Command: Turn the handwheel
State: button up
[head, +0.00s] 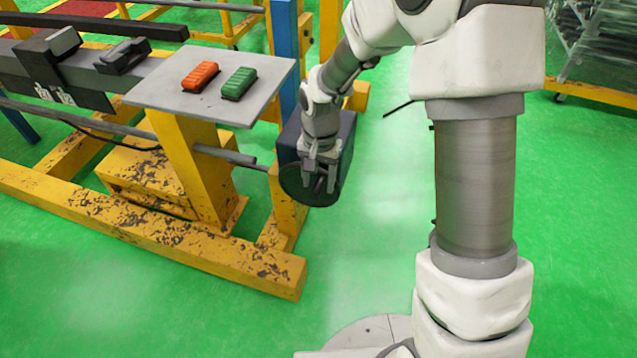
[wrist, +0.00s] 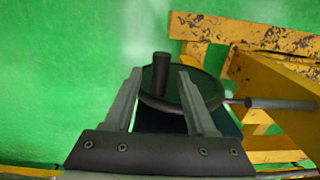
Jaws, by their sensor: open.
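The handwheel is a dark round disc (head: 324,197) on the near side of a dark blue box at the right end of the yellow frame. In the wrist view the handwheel (wrist: 212,91) shows with a dark upright handle peg (wrist: 161,75) near its left rim. My gripper (head: 319,184) is open at the handwheel and covers part of it in the head view. In the wrist view my gripper's two fingers (wrist: 159,78) stand apart, with the peg between them in the picture. I cannot tell whether either finger touches the peg.
A grey plate (head: 165,95) carries an orange block (head: 201,77) and a green block (head: 239,83), left of my arm. The yellow frame (head: 150,230) with chipped paint and a grey rod (wrist: 280,104) lies beside the wheel. Green floor (head: 385,240) is clear to the right.

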jog(key=shift+f, duration=0.1)
grip_shut()
dwell(0.3)
dwell(1.1)
